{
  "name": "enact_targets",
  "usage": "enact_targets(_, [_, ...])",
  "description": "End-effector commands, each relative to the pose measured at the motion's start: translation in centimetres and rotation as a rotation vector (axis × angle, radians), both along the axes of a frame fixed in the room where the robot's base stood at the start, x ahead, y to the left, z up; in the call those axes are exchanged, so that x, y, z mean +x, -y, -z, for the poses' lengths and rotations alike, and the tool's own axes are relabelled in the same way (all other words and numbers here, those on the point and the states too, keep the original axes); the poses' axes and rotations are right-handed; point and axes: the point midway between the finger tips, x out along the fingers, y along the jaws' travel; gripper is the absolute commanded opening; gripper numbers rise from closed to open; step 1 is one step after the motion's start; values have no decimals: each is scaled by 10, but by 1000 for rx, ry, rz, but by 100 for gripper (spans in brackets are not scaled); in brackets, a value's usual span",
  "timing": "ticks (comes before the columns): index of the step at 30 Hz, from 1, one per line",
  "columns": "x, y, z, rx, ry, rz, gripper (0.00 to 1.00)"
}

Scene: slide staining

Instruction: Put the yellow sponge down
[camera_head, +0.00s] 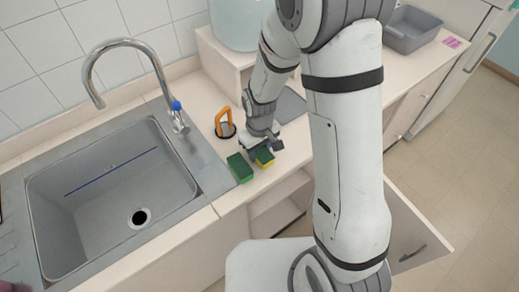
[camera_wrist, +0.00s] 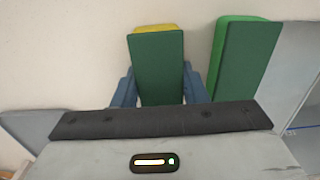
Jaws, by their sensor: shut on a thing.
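The yellow sponge (camera_wrist: 157,29) has a dark green scouring side facing the wrist camera, with a strip of yellow along its far edge. My gripper (camera_wrist: 158,85) is shut on it, one blue finger on each side. In the head view the yellow sponge (camera_head: 265,160) is at the end of my gripper (camera_head: 262,150), over the counter near its front edge. I cannot tell whether it touches the counter. A green sponge (camera_head: 240,167) lies just to its left, beside the sink. It also shows in the wrist view (camera_wrist: 244,62), to the right of the held sponge and apart from it.
The sink (camera_head: 112,185) with its tap (camera_head: 135,43) is on the left. An orange-handled thing (camera_head: 224,122) stands on the counter behind the sponges. A grey tray (camera_head: 412,28) is at the far right. A cabinet door (camera_head: 415,240) stands open below.

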Motion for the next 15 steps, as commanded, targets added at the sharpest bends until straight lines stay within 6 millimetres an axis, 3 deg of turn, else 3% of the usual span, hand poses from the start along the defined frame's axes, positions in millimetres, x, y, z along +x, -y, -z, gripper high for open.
enact_targets(8, [0,0,1,0,0,-1,60])
enact_targets(15, [0,0,0,0,0,-1,61])
